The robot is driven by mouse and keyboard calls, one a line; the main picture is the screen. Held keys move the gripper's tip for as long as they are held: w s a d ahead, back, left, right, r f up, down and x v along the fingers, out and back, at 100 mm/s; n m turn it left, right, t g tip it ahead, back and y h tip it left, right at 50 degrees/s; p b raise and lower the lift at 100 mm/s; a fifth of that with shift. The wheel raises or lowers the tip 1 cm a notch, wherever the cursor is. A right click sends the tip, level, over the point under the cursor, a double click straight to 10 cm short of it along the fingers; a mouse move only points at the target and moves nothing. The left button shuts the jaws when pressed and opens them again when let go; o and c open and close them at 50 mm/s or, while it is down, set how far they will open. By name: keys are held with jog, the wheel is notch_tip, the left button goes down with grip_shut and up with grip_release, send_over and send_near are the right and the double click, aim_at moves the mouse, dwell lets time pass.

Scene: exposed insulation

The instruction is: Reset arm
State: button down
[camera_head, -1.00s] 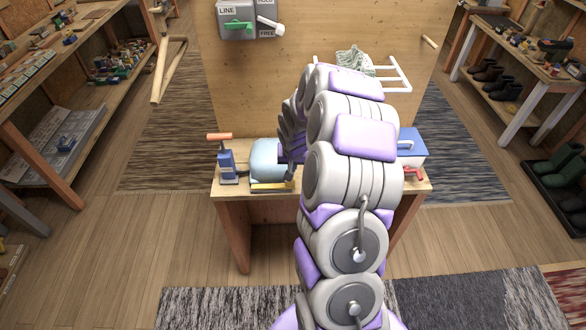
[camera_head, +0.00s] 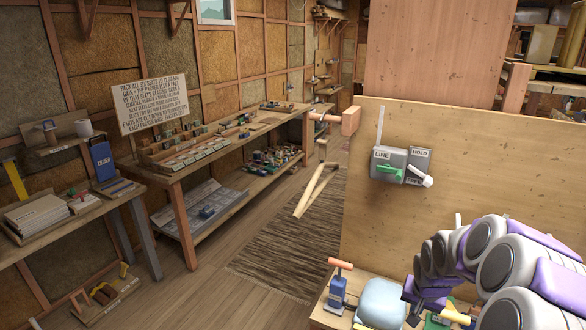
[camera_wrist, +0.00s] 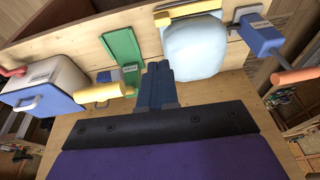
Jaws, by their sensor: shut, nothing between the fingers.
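My gripper (camera_wrist: 157,85) is shut and empty in the wrist view. It hangs over the wooden bench top, with its fingertips between a green piece (camera_wrist: 122,52) and a pale blue rounded cushion-like thing (camera_wrist: 195,47). In the head view my arm curves in from the right, over the bench at the lower right. The pale blue thing (camera_head: 381,303) is just left of the arm's end there.
On the bench are a blue tool with an orange handle (camera_head: 338,288) and, in the wrist view, a blue-and-white box (camera_wrist: 45,85). A tall wooden panel (camera_head: 480,150) behind carries a grey switch box (camera_head: 389,165).

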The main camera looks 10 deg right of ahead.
jog(key=s+a+r+n+g, duration=0.1)
jog(key=s+a+r+n, duration=0.1)
jog(key=s+a+r, duration=0.4)
jog(key=s+a+r+n+g, duration=0.1)
jog(key=s+a+r+n, duration=0.1)
jog(key=s+a, duration=0.7)
jog(key=s+a+r+n+g, duration=0.1)
jog(key=s+a, duration=0.3)
jog(key=s, duration=0.4)
jog(key=s+a+r+n+g+y, duration=0.1)
jog(key=s+a+n, duration=0.1)
jog(key=s+a, duration=0.3)
jog(key=s, duration=0.3)
jog(key=shift+s+a+r+g, duration=0.3)
jog(key=shift+s+r+g, duration=0.05)
jog(key=shift+s+g, duration=0.05)
